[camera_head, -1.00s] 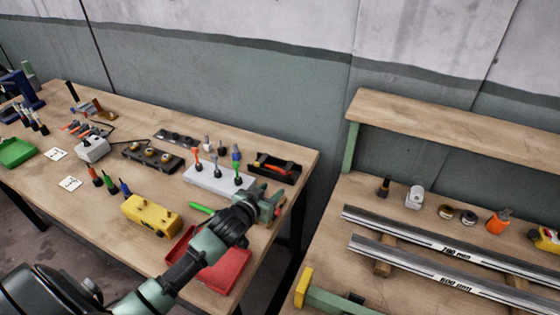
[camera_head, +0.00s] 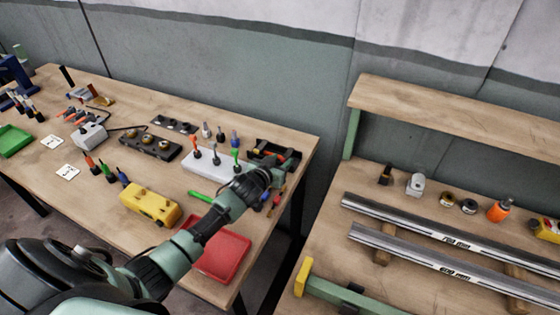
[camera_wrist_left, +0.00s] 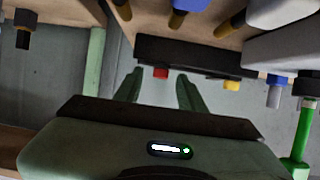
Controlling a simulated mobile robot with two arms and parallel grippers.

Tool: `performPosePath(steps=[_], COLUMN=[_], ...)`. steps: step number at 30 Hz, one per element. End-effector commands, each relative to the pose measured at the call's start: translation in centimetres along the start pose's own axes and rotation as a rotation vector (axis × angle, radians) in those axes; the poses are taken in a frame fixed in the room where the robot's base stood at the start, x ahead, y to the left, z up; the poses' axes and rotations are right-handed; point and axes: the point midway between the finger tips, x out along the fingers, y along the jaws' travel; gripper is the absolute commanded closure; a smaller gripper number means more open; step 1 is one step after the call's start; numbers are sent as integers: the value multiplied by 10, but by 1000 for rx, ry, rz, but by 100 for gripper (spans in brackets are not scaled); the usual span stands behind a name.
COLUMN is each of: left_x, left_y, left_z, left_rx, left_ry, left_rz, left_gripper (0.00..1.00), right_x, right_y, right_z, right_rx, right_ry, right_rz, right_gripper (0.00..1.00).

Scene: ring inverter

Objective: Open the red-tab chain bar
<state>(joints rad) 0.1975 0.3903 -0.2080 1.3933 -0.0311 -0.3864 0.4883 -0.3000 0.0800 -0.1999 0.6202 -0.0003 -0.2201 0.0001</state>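A black bar (camera_wrist_left: 195,56) with a red tab (camera_wrist_left: 161,72) and a yellow tab (camera_wrist_left: 232,85) on its lower edge is ahead of my left gripper in the left wrist view. In the head view, a black tray-like piece (camera_head: 264,154) lies at the right end of the left table, partly hidden by my left gripper (camera_head: 281,163). In the left wrist view, the two green fingers of my left gripper (camera_wrist_left: 159,90) are apart, with the red tab between their tips. I cannot tell whether they touch it. My right gripper is out of view.
A white block (camera_head: 209,166) with coloured tools stands left of my gripper. A red tray (camera_head: 225,256) and a yellow box (camera_head: 151,205) are nearer me. Metal rails (camera_head: 440,238) lie on the right table. A gap separates the tables.

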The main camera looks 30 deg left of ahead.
Motion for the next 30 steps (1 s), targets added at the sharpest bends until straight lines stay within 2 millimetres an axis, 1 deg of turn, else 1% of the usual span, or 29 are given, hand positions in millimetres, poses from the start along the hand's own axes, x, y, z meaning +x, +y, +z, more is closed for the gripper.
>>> performPosePath(steps=[5,6,8,9,10,30], left_x=[0,0,0,0,0,0], left_y=[0,0,0,0,0,0], left_z=[0,0,0,0,0,0], left_rx=[0,0,0,0,0,0], left_ry=[0,0,0,0,0,0], left_rz=[0,0,0,0,0,0], left_gripper=[60,66,82,93,100,100], right_x=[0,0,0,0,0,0], right_y=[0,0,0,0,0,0], right_z=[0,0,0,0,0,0], right_rx=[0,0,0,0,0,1], right_ry=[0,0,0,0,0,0], right_rz=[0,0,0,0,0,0], right_gripper=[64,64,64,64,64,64])
